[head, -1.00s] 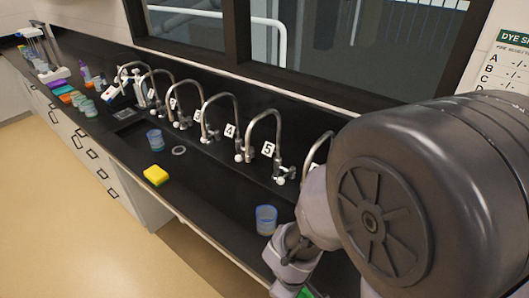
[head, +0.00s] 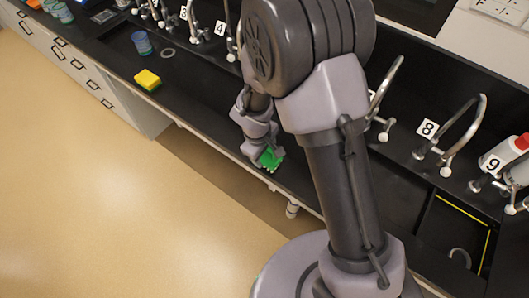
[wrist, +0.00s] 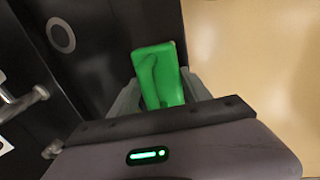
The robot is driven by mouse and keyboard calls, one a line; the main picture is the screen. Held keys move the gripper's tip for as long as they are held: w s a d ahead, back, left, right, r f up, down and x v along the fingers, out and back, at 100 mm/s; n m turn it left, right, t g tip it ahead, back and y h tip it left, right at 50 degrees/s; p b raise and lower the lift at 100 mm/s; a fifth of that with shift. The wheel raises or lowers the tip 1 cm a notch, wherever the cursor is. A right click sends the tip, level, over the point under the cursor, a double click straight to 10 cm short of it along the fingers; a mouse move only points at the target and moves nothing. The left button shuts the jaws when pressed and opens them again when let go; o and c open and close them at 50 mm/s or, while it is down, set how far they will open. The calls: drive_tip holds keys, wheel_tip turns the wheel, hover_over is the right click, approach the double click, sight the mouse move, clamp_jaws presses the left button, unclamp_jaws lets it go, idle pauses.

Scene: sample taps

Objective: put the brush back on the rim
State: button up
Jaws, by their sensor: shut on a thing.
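A green block-like thing, which I take to be the brush (wrist: 158,72), is held between the fingers of my gripper (wrist: 163,92). It also shows in the head view as a small green patch (head: 270,159) at the end of my gripper (head: 265,151), over the front edge of the black counter. Bristles cannot be made out. At the right of the head view is a sink basin, and a yellow line (head: 463,211) runs along its edge. My arm hides part of the counter and the taps behind it.
A yellow sponge (head: 147,79), a blue cup (head: 142,43) and a grey ring (head: 168,53) are on the counter at left. Numbered taps line the back, including tap 8 (head: 455,130). A white bottle with a red cap (head: 503,154) stands at right. The floor in front is clear.

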drive_tip(key=shift+f, duration=0.2)
drive_tip(key=o, duration=1.5)
drive_tip(key=shift+c, duration=0.2)
drive_tip(key=shift+r, duration=0.1)
